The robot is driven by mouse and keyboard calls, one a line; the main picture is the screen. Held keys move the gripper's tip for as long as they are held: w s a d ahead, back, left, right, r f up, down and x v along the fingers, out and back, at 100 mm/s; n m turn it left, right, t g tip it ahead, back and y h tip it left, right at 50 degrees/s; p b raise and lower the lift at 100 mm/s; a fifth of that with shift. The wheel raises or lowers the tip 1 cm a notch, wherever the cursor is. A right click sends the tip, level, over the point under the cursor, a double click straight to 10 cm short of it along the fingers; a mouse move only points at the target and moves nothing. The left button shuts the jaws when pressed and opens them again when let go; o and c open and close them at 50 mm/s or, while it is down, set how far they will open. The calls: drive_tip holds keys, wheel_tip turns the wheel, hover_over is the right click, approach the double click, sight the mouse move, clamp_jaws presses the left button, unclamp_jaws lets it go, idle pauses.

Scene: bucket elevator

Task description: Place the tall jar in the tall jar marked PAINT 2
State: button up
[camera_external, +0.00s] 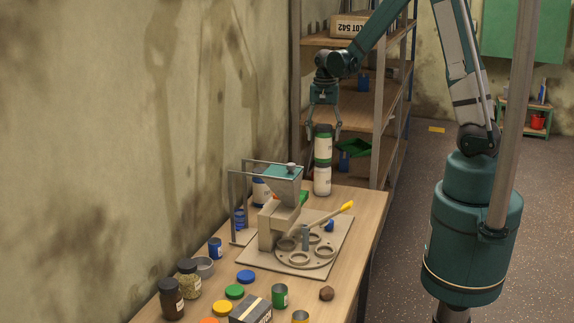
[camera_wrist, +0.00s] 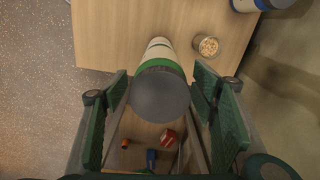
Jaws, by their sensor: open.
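A tall white jar (camera_external: 323,147) with green bands and a dark lid stands upright at the far end of the table. It appears stacked on another white jar (camera_external: 322,181). Their label text is not readable. In the wrist view, the upper jar's grey lid (camera_wrist: 160,97) and green band lie between my fingers. My gripper (camera_external: 323,132) points down over the jar and is open, its fingertips at either side of the upper part. It also shows in the wrist view (camera_wrist: 161,82), with gaps beside the lid. The lower jar is mostly hidden there.
A hopper machine (camera_external: 284,187) on a base plate (camera_external: 255,258) stands just in front of the jars. A blue-and-white container (camera_external: 260,191) is behind it. Lids, small jars and a box (camera_external: 251,311) crowd the near table. Wooden shelving (camera_external: 345,113) stands behind my gripper.

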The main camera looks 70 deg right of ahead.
wheel_tip(320, 180, up, 9)
drive_tip(key=shift+r, duration=0.1)
idle(0.4)
idle(0.4)
drive_tip(key=shift+a+r, duration=0.25)
drive_tip(key=shift+a, duration=0.2)
drive_tip(key=s+a+r+n+t, duration=0.2)
drive_tip(key=s+a+r+n, duration=0.15)
drive_tip(key=a, duration=0.45)
drive_tip(key=s+a+r+n+t, duration=0.1)
drive_tip(key=s+a+r+n, duration=0.25)
drive_tip(key=a, duration=0.55)
drive_tip(key=s+a+r+n+t, duration=0.2)
drive_tip(key=s+a+r+n, duration=0.15)
drive_tip(key=a, duration=0.45)
drive_tip(key=s+a+n+t, duration=0.2)
drive_tip(key=s+a+n, duration=0.3)
drive_tip(key=a, duration=0.3)
drive_tip(key=shift+s+r+n, duration=0.3)
drive_tip(key=shift+s+n, duration=0.05)
drive_tip(key=shift+s, duration=0.25)
drive_tip(key=shift+f, duration=0.15)
